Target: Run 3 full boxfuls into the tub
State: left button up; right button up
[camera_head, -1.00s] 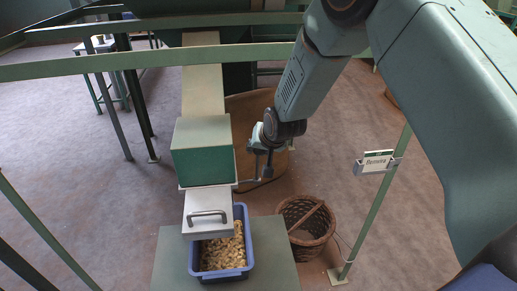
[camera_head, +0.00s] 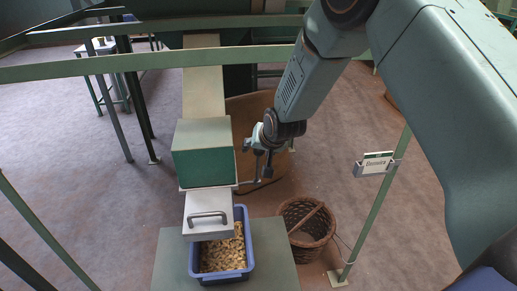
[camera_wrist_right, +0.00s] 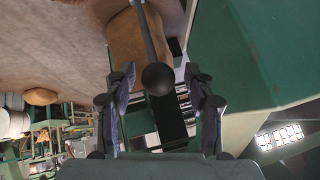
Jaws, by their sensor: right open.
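A green box (camera_head: 202,150) sits below the sloping chute (camera_head: 203,92). Under it is a pale spout with a handle (camera_head: 209,214). The blue tub (camera_head: 249,262) stands below the spout and has nuts (camera_head: 225,254) in it; the spout hides its far left part. My right gripper (camera_head: 261,160) is beside the box, to its right, at a thin lever (camera_head: 254,186). In the right wrist view my right gripper (camera_wrist_right: 160,95) is open, and the lever's black ball knob (camera_wrist_right: 158,78) shows between its fingers. Whether they touch it I cannot tell. My left gripper is out of view.
The tub is on a grey-green stand (camera_head: 272,246). A wicker basket (camera_head: 305,226) is on the floor to its right. A green rail (camera_head: 130,63) crosses in front. Open floor lies to the left.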

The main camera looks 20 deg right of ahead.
jog(key=shift+s+r, duration=0.1)
jog(key=v, duration=1.2)
jog(key=s+f+n+g+b, duration=0.1)
jog(key=s+f+b, duration=0.1)
jog(key=s+f, duration=0.45)
jog(key=s+a+f+n+g+b, duration=0.1)
jog(key=s+f+b, duration=0.25)
jog(key=f, duration=0.65)
jog(key=s+f+n+g+b, duration=0.1)
jog(key=s+f+b, duration=0.1)
jog(key=s+f, duration=0.45)
jog(key=s+a+f+n+g+b, duration=0.1)
jog(key=s+f+g+b, duration=0.4)
jog(key=s+f, duration=1.3)
jog(key=s+b, duration=0.1)
jog(key=s, duration=0.2)
jog(key=shift+a, duration=0.15)
